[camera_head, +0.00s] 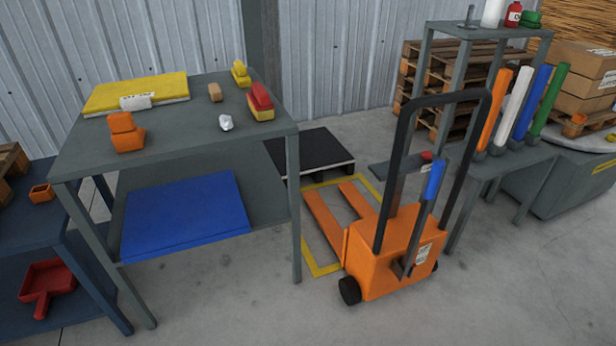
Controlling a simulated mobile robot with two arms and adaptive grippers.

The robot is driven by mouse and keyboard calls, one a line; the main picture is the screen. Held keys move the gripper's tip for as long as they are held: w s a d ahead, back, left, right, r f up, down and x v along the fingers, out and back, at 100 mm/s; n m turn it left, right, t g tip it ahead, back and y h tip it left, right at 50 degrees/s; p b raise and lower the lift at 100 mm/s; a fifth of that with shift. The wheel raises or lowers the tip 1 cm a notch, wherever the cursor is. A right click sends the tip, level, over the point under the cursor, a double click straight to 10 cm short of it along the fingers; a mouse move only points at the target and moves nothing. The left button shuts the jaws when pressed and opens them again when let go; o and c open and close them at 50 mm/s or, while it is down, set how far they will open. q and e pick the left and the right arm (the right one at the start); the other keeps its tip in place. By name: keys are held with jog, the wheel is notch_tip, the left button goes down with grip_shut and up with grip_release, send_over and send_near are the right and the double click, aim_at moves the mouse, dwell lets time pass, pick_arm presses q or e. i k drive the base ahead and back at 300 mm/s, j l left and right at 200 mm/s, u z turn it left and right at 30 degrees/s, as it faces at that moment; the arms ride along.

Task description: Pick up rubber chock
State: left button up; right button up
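No black rubber wedge stands out, and I cannot tell for sure which thing is the rubber chock. On the grey worktable (190,140) at left, an orange stepped block (126,132) sits near the front left. A small yellow wedge-like piece (241,74) sits at the back right corner. A red and yellow block (260,102) sits by the right edge. Neither of my grippers is in view.
An orange pallet truck (390,250) stands right of the table. Floor in front is clear.

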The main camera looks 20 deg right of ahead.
aim_at(125, 137)
jog(key=i+u, duration=0.15)
jog(key=i, duration=0.7)
